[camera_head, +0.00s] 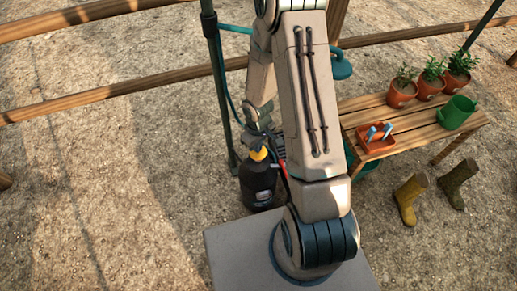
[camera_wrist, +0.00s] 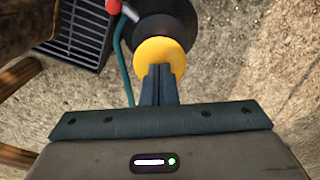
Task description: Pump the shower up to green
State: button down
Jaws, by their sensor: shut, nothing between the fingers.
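The shower's black tank (camera_head: 258,186) stands upright on the gravel beside a green post, with a yellow pump knob (camera_head: 258,153) on top. In the wrist view the round yellow knob (camera_wrist: 165,50) lies right at the fingertips, with the black tank (camera_wrist: 178,18) behind it. My gripper (camera_wrist: 159,71) is shut and empty, its fingers overlapping the knob in the picture; I cannot tell whether they touch it. A teal hose (camera_wrist: 119,50) runs beside the tank. The teal shower head (camera_head: 341,68) hangs higher up, right of my arm. No gauge is readable.
A wooden bench (camera_head: 408,121) at right holds potted plants, a green pot (camera_head: 456,112) and an orange tool tray (camera_head: 375,139). Boots (camera_head: 408,199) stand before it. A green post (camera_head: 219,95) rises left of the tank. A dark grate (camera_wrist: 80,33) shows in the wrist view. Gravel at left is clear.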

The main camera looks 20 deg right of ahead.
notch_tip(320, 180, down, 2)
jog(key=shift+f+b, duration=0.1)
jog(key=shift+b, duration=0.55)
jog(key=shift+r, duration=0.25)
notch_tip(320, 180, up, 5)
jog(key=p, duration=0.4)
jog(key=shift+f, duration=0.2)
